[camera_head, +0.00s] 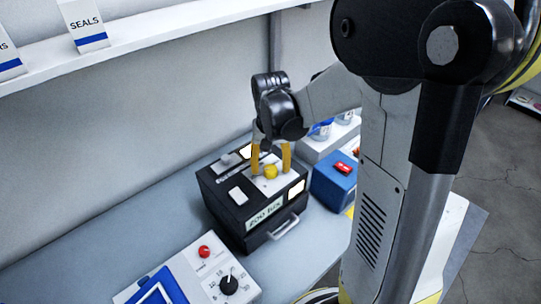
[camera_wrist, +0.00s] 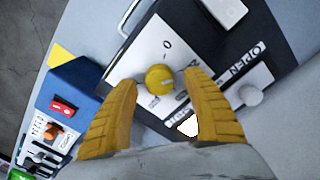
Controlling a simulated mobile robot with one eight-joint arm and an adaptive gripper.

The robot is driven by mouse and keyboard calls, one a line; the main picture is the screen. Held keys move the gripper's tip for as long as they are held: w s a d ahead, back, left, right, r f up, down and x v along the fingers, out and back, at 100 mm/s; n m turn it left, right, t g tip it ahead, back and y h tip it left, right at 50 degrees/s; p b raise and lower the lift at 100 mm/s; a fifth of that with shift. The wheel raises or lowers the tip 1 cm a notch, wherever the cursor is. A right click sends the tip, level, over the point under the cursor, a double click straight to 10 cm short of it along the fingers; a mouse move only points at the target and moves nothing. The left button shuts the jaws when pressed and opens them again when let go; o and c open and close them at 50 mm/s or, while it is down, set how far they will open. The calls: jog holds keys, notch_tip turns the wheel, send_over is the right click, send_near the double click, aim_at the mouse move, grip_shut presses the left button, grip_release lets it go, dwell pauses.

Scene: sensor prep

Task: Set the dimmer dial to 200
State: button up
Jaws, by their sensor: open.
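A yellow round dial (camera_head: 271,172) sits on a light plate on top of a black box (camera_head: 225,215). In the wrist view the dial (camera_wrist: 159,79) has a small pale pointer mark, with a printed 0 on the plate near it. My gripper (camera_head: 271,168) is open, its two yellow fingers on either side of the dial. In the wrist view my gripper (camera_wrist: 159,82) shows gaps between the fingertips and the dial. A label on the box front ends in "lux"; its number is hard to read. I cannot read the dial's setting.
The box has a white switch (camera_head: 236,194) and a front handle (camera_head: 284,227). A blue box with a red switch (camera_head: 343,167) stands to its right. A white panel with a red knob (camera_head: 204,252) and a black numbered knob (camera_head: 229,284) lies in front. A shelf (camera_head: 140,35) runs above.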

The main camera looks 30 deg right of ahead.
aim_at(271, 169)
notch_tip(271, 169, up, 11)
dwell(0.3)
dwell(0.4)
